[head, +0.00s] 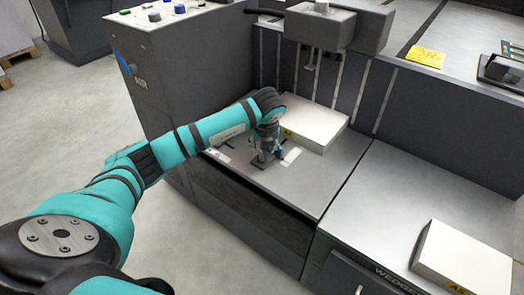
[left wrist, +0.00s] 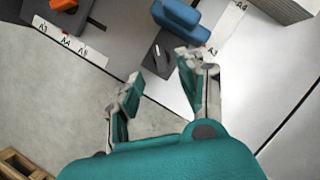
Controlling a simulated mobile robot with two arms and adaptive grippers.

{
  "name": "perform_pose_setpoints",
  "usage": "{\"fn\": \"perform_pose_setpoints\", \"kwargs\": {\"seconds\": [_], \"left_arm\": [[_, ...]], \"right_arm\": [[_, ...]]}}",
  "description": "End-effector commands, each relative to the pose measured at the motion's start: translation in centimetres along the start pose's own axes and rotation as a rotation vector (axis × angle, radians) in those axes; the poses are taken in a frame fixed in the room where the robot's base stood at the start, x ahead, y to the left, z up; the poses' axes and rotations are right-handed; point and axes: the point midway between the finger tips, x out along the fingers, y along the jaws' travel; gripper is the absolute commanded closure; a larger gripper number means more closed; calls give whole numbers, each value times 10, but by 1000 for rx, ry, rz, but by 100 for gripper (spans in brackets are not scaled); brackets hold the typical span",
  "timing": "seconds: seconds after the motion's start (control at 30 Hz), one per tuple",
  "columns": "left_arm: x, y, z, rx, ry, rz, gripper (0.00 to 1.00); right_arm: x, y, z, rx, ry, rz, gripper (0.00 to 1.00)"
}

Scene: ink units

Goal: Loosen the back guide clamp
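My left gripper (head: 263,158) is low over the grey machine table, in front of a white paper stack (head: 313,125). In the left wrist view the gripper (left wrist: 160,72) is open and empty, its two fingers apart. A blue clamp piece (left wrist: 180,18) with a dark base (left wrist: 158,52) lies just beyond the fingertips, closer to the right finger. An orange piece (left wrist: 62,5) on a dark block is at the upper left, away from the fingers. I cannot tell which piece is the back guide clamp. The arm partly hides this area in the head view. My right gripper is not in view.
Printed size scales (left wrist: 70,42) lie beside the guides. A control box (head: 150,60) with buttons stands left of the table, and a dark slotted wall rises behind it. Another paper stack (head: 463,258) is on the right-hand surface. A yellow note (head: 426,56) lies at the back.

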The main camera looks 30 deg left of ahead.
Motion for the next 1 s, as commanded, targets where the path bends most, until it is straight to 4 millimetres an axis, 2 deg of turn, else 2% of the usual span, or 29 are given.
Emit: {"fn": "perform_pose_setpoints", "kwargs": {"seconds": [0.1, 0.33, 0.9, 1.0], "left_arm": [[-25, 0, 1, 0, -2, -3, 62], [-52, 0, 0, 0, 0, -1, 62], [-56, 0, 0, -1, 1, 0, 62], [-54, -6, -6, 13, 14, -23, 62]], "right_arm": [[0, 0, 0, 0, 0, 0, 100], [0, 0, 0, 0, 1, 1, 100], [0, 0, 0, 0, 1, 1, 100], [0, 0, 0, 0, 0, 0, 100]]}}
